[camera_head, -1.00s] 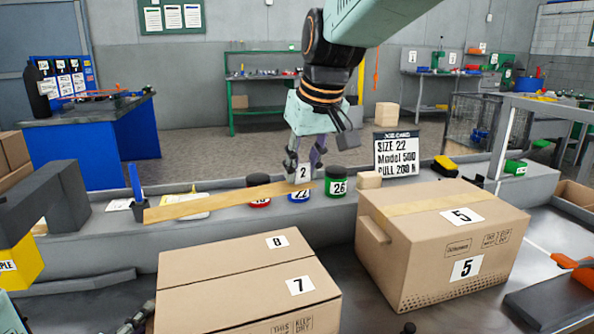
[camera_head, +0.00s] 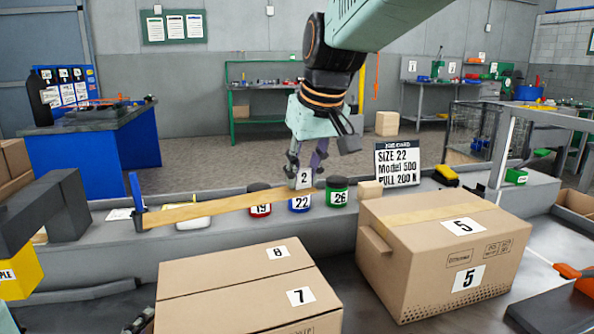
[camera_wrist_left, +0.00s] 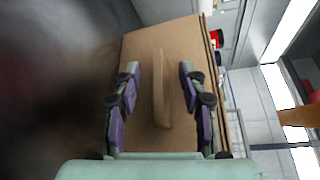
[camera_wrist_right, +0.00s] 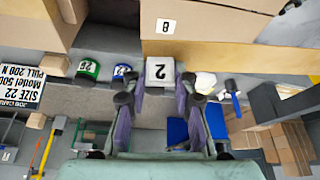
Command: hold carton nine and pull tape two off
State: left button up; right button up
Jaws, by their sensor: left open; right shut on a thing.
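My right gripper (camera_head: 304,168) is shut on a white tag marked 2 (camera_head: 304,179), just above the jar marked 22. A long tan tape strip (camera_head: 220,207) runs left from the tag; the tag also shows between the fingers in the right wrist view (camera_wrist_right: 160,72). The near carton (camera_head: 235,275) shows labels 8 and 7; no label 9 is readable. In the left wrist view my left gripper (camera_wrist_left: 159,68) is open, its fingers on either side of a raised tab (camera_wrist_left: 160,90) on a brown carton (camera_wrist_left: 150,40). I cannot tell whether they touch it.
A carton marked 5 (camera_head: 400,250) stands at the right. Jars marked 19 (camera_head: 260,210), 22 (camera_head: 300,204) and 26 (camera_head: 337,197) stand on the grey ledge behind. A size sign (camera_head: 398,163) stands right of them. A yellow block (camera_head: 22,272) is at far left.

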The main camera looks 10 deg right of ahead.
pick_arm(q)
jog(key=v, duration=1)
jog(key=shift+s+a, duration=0.3)
jog(key=shift+s+a+r, duration=0.1)
jog(key=shift+s+r, duration=0.05)
jog(key=shift+s, duration=0.45)
